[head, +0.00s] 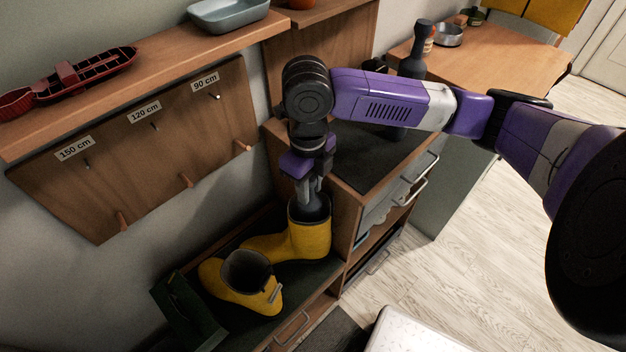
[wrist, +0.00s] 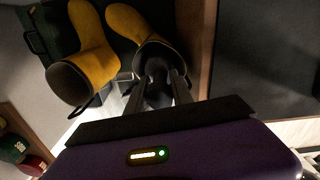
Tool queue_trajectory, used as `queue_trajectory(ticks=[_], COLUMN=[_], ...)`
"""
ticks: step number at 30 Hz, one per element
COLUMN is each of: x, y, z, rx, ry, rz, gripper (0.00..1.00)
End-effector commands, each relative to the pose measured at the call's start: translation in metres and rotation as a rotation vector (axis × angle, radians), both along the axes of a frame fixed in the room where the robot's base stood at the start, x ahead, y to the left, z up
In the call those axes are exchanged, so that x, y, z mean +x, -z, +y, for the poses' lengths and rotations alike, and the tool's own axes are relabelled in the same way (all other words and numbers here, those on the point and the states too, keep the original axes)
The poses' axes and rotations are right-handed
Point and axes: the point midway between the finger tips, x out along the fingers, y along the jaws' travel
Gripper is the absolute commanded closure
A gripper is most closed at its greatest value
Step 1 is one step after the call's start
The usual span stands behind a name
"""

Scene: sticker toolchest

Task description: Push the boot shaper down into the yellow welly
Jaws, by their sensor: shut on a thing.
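Two yellow wellies stand on the dark top of a low bench. The right welly (head: 308,240) is upright beside the cabinet, with my gripper (head: 313,190) directly above its opening. The gripper points down and is shut on the dark grey boot shaper (head: 311,212), whose upper part shows at the mouth of the welly. In the wrist view the boot shaper (wrist: 157,72) sits between my fingers, at the opening of the welly (wrist: 135,22). Its lower part is hidden inside the boot. The other welly (head: 262,298) stands to the left, its opening empty.
A wooden cabinet with a dark top (head: 368,158) stands close on the right of the welly. A dark green case (head: 185,310) lies left of the wellies. A peg board (head: 150,150) hangs on the wall, under a shelf with a red model boat (head: 82,72).

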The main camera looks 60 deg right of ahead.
Motion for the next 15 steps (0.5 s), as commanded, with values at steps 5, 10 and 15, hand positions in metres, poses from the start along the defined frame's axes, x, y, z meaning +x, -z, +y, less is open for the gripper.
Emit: queue_trajectory(ticks=[5,10,15], x=[0.000,0.000,0.000], y=[0.014,0.025,0.036], z=[0.000,0.000,0.000], rx=[0.000,0.000,0.000], ry=[0.000,0.000,0.001], rz=[0.000,0.000,0.000], gripper=[1.00,1.00,1.00])
